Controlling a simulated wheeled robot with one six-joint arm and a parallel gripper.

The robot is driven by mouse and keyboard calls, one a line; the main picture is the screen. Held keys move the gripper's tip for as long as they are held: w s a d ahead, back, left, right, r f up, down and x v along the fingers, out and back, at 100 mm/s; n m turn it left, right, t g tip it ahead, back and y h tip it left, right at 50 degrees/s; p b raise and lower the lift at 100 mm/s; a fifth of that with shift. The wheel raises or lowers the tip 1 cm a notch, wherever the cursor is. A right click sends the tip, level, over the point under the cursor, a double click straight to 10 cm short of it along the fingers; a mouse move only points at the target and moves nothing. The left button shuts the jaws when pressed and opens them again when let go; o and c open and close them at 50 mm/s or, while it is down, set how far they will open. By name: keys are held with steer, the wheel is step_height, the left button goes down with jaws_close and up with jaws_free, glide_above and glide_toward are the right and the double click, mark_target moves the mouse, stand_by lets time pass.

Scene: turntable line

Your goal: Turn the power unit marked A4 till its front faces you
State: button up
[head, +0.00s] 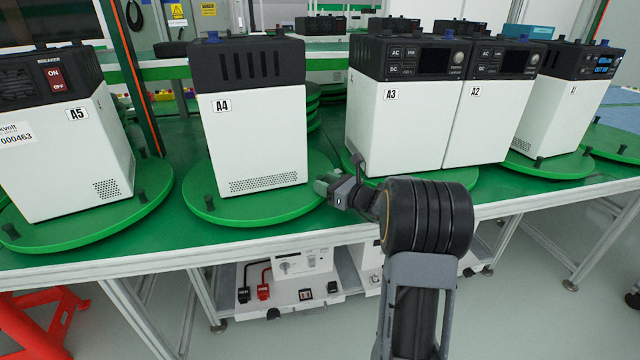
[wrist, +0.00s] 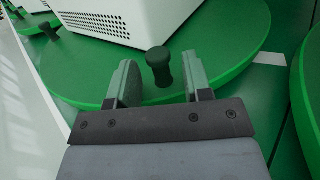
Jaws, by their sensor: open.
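The power unit A4 (head: 255,140) is a white box with a black top, standing on a green turntable (head: 250,212). The side towards me has vent slots, the A4 label and a grille at the bottom; no screen or knob shows on it. The unit's lower edge also shows in the wrist view (wrist: 110,18). My gripper (head: 328,185) is at the turntable's right rim, open. In the wrist view a dark upright peg (wrist: 160,66) on the disc stands between the open fingers (wrist: 160,80), with gaps on both sides. Another peg (head: 210,203) is at the disc's left front.
Unit A5 (head: 60,150) stands on its own disc to the left. Units A3 (head: 393,125) and A2 (head: 485,120), with screens towards me, stand close on the right; a further unit (head: 560,105) is beyond. The green table's front edge runs below the discs.

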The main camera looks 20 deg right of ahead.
steer(key=shift+x, duration=1)
jaws_close()
